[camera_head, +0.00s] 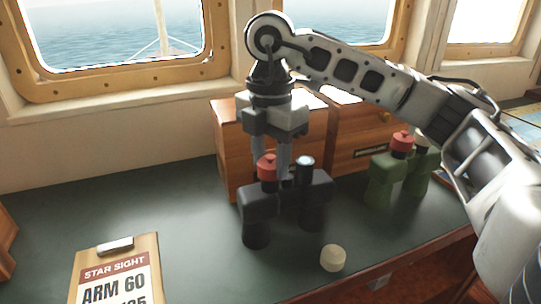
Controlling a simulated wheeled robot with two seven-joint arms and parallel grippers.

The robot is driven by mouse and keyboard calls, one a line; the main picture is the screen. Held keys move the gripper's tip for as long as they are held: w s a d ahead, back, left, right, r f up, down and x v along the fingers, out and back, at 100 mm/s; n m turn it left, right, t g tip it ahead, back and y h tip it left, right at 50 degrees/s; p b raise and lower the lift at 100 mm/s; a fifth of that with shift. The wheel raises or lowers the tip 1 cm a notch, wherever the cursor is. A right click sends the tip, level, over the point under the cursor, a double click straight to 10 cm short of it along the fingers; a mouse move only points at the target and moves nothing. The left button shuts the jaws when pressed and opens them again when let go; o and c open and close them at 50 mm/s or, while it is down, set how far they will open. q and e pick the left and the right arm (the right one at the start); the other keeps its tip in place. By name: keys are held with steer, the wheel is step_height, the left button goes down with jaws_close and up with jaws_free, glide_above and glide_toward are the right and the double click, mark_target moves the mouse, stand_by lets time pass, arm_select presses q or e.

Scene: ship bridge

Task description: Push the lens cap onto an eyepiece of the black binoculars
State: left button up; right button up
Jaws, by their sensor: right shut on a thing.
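The black binoculars (312,199) stand upright on the dark green desktop, eyepieces up. The red lens cap (267,173) is at the top of their left eyepiece. I cannot tell whether it is fully seated. The right eyepiece (305,163) is bare, with its pale lens showing. My right gripper (272,165) points down from above, its fingers around the red cap and shut on it. The cap hides part of the left finger. My left gripper is not in view.
Green binoculars (382,183) with a red cap (402,144) stand to the right. A cream cap (333,258) lies near the front edge. A wooden drawer box (232,160) stands behind. A clipboard (117,275) lies front left.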

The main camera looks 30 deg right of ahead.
stand_by(0.3)
steer(key=o, duration=1.4)
steer(key=shift+r+p, duration=2.8)
steer(key=shift+r, duration=0.7)
